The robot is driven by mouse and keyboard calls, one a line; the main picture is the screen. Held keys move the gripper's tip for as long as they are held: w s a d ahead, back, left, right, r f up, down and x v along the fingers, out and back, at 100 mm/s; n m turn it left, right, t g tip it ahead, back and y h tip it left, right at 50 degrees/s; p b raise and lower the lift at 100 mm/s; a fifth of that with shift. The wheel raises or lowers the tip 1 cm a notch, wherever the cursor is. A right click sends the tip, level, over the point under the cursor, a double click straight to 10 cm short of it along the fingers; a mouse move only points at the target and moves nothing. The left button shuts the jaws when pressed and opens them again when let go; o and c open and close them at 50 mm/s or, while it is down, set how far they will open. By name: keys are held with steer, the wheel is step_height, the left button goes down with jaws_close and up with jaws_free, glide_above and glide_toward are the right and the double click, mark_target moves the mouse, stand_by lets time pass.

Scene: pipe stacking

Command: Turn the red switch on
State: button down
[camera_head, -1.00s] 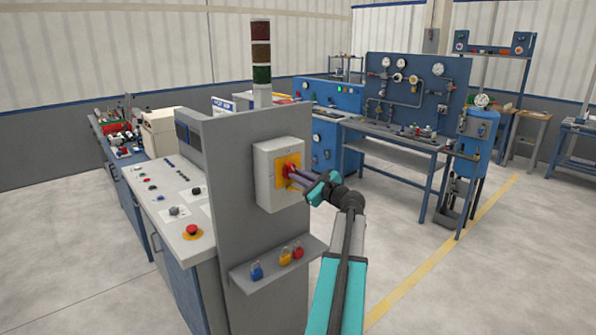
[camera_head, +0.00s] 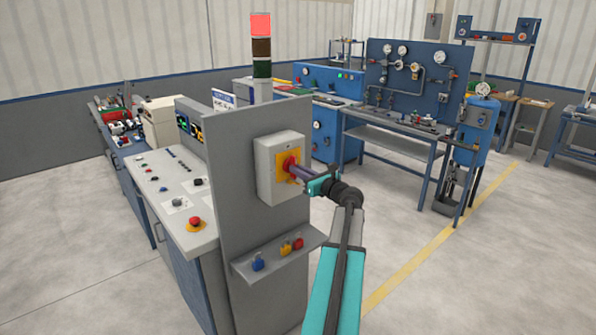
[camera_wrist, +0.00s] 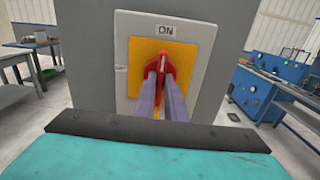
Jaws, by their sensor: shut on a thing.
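The red switch (camera_head: 289,163) is a rotary handle on a yellow plate (camera_head: 281,172), on a light grey box (camera_head: 265,165) fixed to the console's upright panel. In the wrist view the red handle (camera_wrist: 163,66) points up toward the "ON" label (camera_wrist: 166,30). My gripper (camera_head: 296,169) reaches it from the right. Its two purple-grey fingers (camera_wrist: 164,82) are shut on the red handle, one on each side.
The signal tower (camera_head: 261,45) shows a lit red top lamp. A shelf (camera_head: 275,262) below the box holds blue, yellow and red padlocks. The console desk (camera_head: 165,185) stands left, with lit screens.

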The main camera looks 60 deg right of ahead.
steer(key=c, duration=1.8)
jaws_free()
steer(key=shift+w+f, duration=0.1)
steer(key=b+v, duration=0.4)
steer(key=v, duration=1)
steer(key=shift+b, duration=0.3)
